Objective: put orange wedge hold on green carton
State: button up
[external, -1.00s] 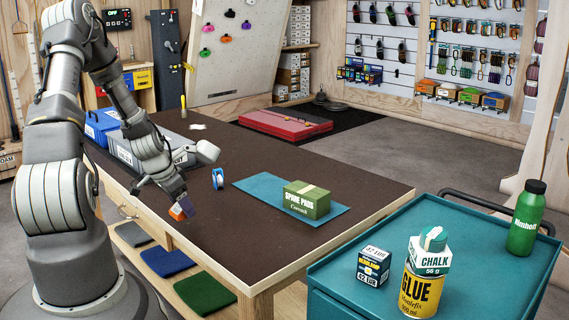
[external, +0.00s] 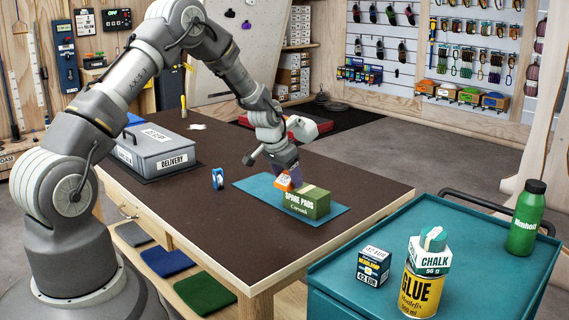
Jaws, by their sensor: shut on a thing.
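The green carton (external: 306,203), marked SPARE PADS, sits on a teal mat (external: 262,189) on the dark workbench. My gripper (external: 287,179) is shut on the orange wedge hold (external: 283,182). The hold is at the carton's upper left end in the picture. I cannot tell whether it touches the carton or hangs just above or behind it. My gripper's fingers hide part of the hold.
A grey DELIVERY box (external: 157,152) and a blue tape roll (external: 217,179) stand on the bench to the left. A teal cart (external: 440,230) at the right carries a small box, a glue can with a chalk carton on it, and a green bottle.

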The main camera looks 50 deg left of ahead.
send_over(304, 190)
jog(key=s, duration=0.2)
jog(key=shift+w+d+f+b, duration=0.1)
jog(key=shift+w+f+b, duration=0.15)
jog(key=shift+b, duration=0.2)
notch_tip(304, 190, down, 4)
jog(key=shift+r+b, duration=0.1)
jog(key=shift+b, duration=0.6)
jog(key=shift+r, duration=0.15)
jog(key=o, duration=0.6)
jog(key=shift+f, duration=0.2)
jog(key=o, duration=0.5)
jog(key=shift+c, duration=0.2)
jog(key=shift+r, duration=0.15)
